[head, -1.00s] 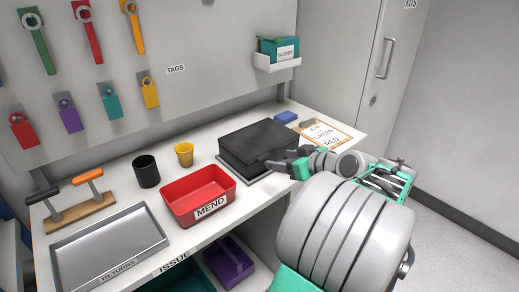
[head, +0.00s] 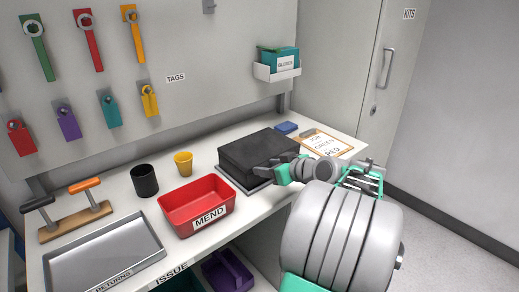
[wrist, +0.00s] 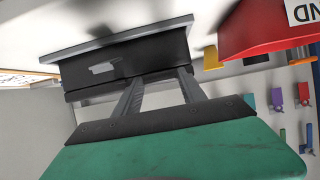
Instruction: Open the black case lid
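The black case (head: 255,146) sits on a grey base plate on the bench, and its lid looks shut. My gripper (head: 264,166) is at the case's right front side. In the wrist view, which is upside down, the case (wrist: 150,54) shows a small grey latch-like plate (wrist: 103,68) on its front. The two fingers of my gripper (wrist: 158,82) are spread apart with nothing seen between them. Their tips overlap the lid edge in the picture; I cannot tell if they touch it.
A red MEND bin (head: 197,205), a yellow cup (head: 183,164) and a black cup (head: 144,181) stand left of the case. A blue block (head: 286,128) and a clipboard (head: 327,144) lie behind and right. The pegboard wall (head: 190,50) rises behind the bench.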

